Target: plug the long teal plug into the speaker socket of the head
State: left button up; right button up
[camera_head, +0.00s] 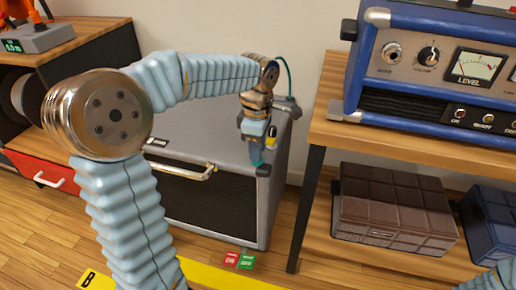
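My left gripper (257,152) points down at the top front right corner of a grey cabinet (205,130). A teal piece shows at its fingertips; it is too small to tell whether this is the long teal plug or part of the gripper, or whether the fingers are shut. A thin teal cable (288,75) curves down behind the wrist to the cabinet's back right. A blue-cased unit (445,65) with a level meter and a round front socket (391,53) stands on the right bench. I cannot make out a speaker socket. My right gripper is out of view.
A small yellow and black piece (271,136) is beside the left gripper. The wooden bench (340,120) has a brown padded case (392,207) and a blue one (490,222) on its lower shelf. Red and green tags (239,260) lie on the floor before the cabinet.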

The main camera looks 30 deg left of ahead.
pick_arm(q)
grip_shut()
jog(key=shift+r, duration=0.1)
jog(key=shift+r+p, duration=2.75)
jog(key=shift+r, duration=0.2)
